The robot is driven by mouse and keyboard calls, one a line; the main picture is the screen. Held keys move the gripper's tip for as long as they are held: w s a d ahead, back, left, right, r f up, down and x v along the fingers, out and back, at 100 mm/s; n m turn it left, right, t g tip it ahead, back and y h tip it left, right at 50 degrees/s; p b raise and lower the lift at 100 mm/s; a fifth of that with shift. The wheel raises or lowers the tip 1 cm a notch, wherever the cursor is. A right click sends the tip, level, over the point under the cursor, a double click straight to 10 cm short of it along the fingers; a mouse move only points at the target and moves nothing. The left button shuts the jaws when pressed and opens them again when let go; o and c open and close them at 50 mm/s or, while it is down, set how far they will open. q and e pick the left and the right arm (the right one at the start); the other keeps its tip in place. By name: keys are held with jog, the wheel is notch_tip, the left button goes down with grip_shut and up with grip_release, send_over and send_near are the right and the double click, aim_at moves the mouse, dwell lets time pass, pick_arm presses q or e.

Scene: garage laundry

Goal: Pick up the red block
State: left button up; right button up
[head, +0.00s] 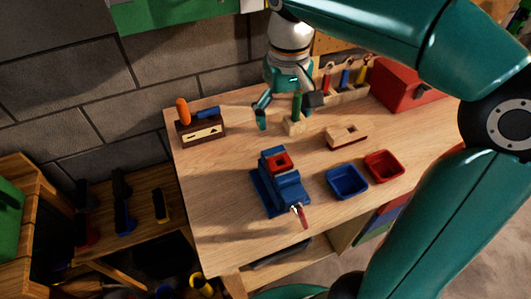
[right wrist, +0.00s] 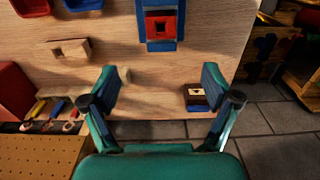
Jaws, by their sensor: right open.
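The red block (head: 280,162) looks square, with a dark opening in its top. It sits on the blue vise (head: 288,190) near the middle of the workbench. In the right wrist view the red block (right wrist: 153,27) and the blue vise (right wrist: 160,45) show at the top, beyond my fingertips. My right gripper (head: 286,110) is open above the back of the bench, behind the block and apart from it. Its two spread fingers also show in the right wrist view (right wrist: 164,82), with nothing held between them. My left gripper is not in view.
A blue bin (head: 347,181) and a red bin (head: 384,166) stand right of the vise. A red toolbox (head: 405,90) is at back right. The front-left bench top is clear.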

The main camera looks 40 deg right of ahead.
send_over(279, 164)
jog(key=f, duration=1)
jog(key=shift+s+a+f, duration=0.15)
jog(key=shift+s+f, duration=0.15)
jog(key=shift+f, duration=0.45)
jog(key=shift+a+f, duration=0.1)
jog(key=shift+f, duration=0.45)
notch_tip(279, 164, down, 4)
jog(key=shift+f+p, duration=0.1)
jog(key=shift+p, duration=0.55)
jog(key=shift+c, duration=0.3)
jog(key=c, duration=1.2)
